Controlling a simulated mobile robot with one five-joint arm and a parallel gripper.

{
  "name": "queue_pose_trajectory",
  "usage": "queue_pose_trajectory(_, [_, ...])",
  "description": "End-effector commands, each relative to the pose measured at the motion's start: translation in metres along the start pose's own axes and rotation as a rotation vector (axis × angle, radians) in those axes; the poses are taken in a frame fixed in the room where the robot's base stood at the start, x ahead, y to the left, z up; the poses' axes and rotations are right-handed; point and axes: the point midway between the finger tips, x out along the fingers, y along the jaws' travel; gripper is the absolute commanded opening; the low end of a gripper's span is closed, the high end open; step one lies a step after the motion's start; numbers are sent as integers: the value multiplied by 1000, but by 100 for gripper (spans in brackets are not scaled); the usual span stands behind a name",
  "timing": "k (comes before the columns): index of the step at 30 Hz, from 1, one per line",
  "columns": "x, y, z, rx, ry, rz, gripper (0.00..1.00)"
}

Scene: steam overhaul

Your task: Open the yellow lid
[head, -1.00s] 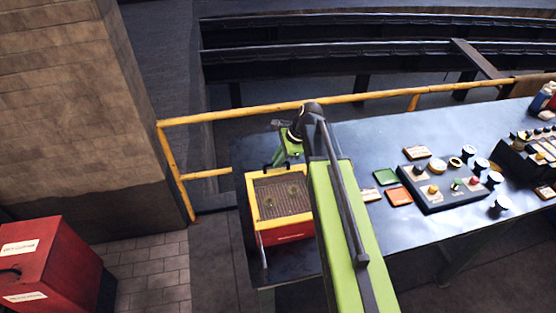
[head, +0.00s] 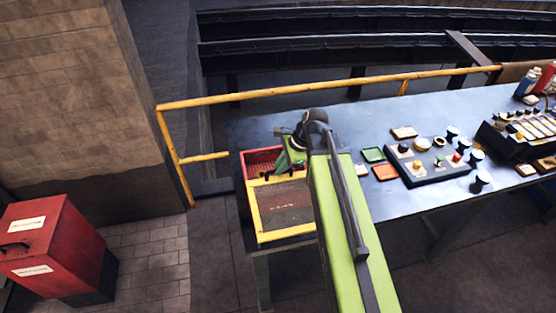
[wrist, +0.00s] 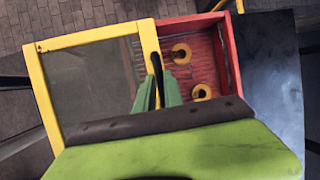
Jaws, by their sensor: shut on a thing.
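The yellow lid (head: 285,207), a yellow frame with a see-through mesh panel, is off part of the red box (head: 262,160). It extends toward the near side of the table in the head view. In the wrist view the lid (wrist: 92,82) is on the left and the open red box (wrist: 228,50) on the right. Two brass ring-like pieces (wrist: 181,54) lie inside. My gripper (wrist: 158,88) is shut on the dark handle (wrist: 154,66) at the lid's edge beside the opening. In the head view my gripper (head: 284,168) is partly hidden by my arm.
The blue-grey table (head: 330,124) carries green and orange trays (head: 385,172), a control panel (head: 435,163) and bottles at right. A yellow railing (head: 290,100) runs behind. A red cabinet (head: 50,245) stands at left on the floor.

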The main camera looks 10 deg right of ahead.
Motion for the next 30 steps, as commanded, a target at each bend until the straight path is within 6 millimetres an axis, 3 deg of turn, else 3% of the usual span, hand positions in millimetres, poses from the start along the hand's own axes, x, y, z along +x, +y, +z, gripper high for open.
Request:
queue_pose_trajectory(11, [-1,3,0,1,0,-1,0])
queue_pose_trajectory(12, [-1,3,0,1,0,-1,14])
queue_pose_trajectory(17, [-1,3,0,0,-1,-1,34])
queue_pose_trajectory(26, [-3,3,1,1,-1,-1,34])
queue_pose_trajectory(30, [-21,2,3,2,0,-2,34])
